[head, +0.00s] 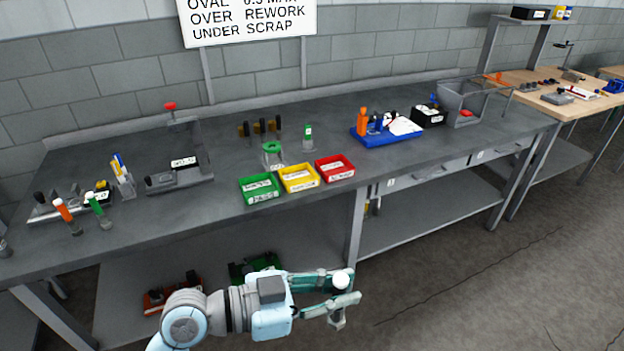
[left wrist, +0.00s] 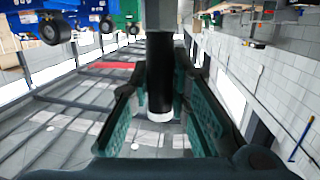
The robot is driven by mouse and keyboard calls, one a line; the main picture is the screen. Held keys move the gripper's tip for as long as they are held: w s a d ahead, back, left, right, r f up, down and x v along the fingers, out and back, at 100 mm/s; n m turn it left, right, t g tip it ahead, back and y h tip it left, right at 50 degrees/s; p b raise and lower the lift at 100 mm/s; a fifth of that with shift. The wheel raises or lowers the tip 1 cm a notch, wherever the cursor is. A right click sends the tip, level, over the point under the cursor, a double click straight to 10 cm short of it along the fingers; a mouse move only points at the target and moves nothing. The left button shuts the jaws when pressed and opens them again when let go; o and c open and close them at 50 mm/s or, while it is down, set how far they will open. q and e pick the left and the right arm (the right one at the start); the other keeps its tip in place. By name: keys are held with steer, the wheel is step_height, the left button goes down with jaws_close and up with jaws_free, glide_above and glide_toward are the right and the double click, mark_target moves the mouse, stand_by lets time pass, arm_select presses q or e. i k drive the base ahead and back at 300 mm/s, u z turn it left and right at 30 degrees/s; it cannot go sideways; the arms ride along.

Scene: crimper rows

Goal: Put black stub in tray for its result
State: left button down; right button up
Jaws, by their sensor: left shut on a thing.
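My left gripper (head: 342,293) is in front of the bench, over the floor, shut on the black stub. In the left wrist view the black stub (left wrist: 160,82) is a dark cylinder with a pale end, between the green finger pads. In the head view its white end (head: 341,280) shows between the fingers; the rest is mostly hidden. A green tray (head: 262,199), a yellow tray (head: 302,187) and a red tray (head: 338,177) stand side by side at the bench's front edge. Their labels are too small to read. My right gripper is not in view.
A wall sign (head: 248,20) reads "OVAL 0.5 MAX, OVER REWORK, UNDER SCRAP". A green-ringed fixture (head: 272,155) stands behind the trays. A red-knobbed device (head: 180,175) is left of them, a blue tray (head: 386,138) right.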

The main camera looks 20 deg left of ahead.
mark_target(259, 190)
steer(key=z, duration=0.15)
steer(key=i, duration=0.9)
steer(key=u, duration=0.3)
